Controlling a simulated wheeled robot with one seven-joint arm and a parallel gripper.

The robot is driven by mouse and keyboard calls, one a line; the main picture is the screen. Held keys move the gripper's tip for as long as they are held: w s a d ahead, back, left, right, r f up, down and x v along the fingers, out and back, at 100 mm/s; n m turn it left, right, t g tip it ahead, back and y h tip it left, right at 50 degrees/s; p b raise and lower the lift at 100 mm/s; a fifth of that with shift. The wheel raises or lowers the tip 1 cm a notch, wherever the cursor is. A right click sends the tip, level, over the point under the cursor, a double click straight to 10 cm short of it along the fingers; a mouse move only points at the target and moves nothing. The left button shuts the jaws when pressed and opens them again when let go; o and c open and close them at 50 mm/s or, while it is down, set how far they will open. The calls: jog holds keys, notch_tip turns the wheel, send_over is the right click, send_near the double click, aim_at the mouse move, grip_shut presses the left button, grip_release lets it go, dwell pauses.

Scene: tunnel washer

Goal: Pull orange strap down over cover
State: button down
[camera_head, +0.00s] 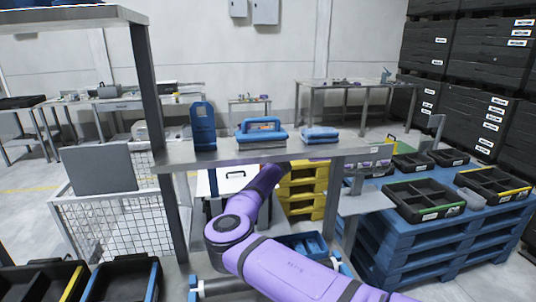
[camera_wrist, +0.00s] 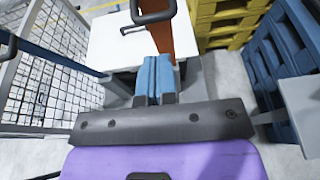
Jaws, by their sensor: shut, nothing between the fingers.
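In the wrist view an orange strap (camera_wrist: 182,38) runs from the top edge down to beside my fingers, with a black handle (camera_wrist: 155,13) across its upper part. A white cover or box top (camera_wrist: 118,42) lies beyond and left of it. My gripper (camera_wrist: 155,62) has its blue fingers together, with nothing seen between them, close to the left of the strap. I cannot tell whether they touch. In the head view a white box (camera_head: 232,176) with a dark handle shows under the shelf; my gripper and the strap are hidden there.
A metal shelf (camera_head: 235,158) with blue items stands above my arm. A wire mesh cart (camera_head: 118,222) is at left; its mesh also shows in the wrist view (camera_wrist: 40,85). Yellow pallets (camera_head: 303,190) and a blue pallet stack (camera_head: 440,232) stand to the right.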

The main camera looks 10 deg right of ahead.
jog(key=shift+r+x, duration=0.2)
jog(key=shift+x, duration=0.7)
jog(key=shift+r+x, duration=0.2)
jog(key=shift+x, duration=0.7)
jog(key=shift+r+x, duration=0.2)
jog(key=shift+x, duration=0.75)
jog(key=shift+w, duration=0.15)
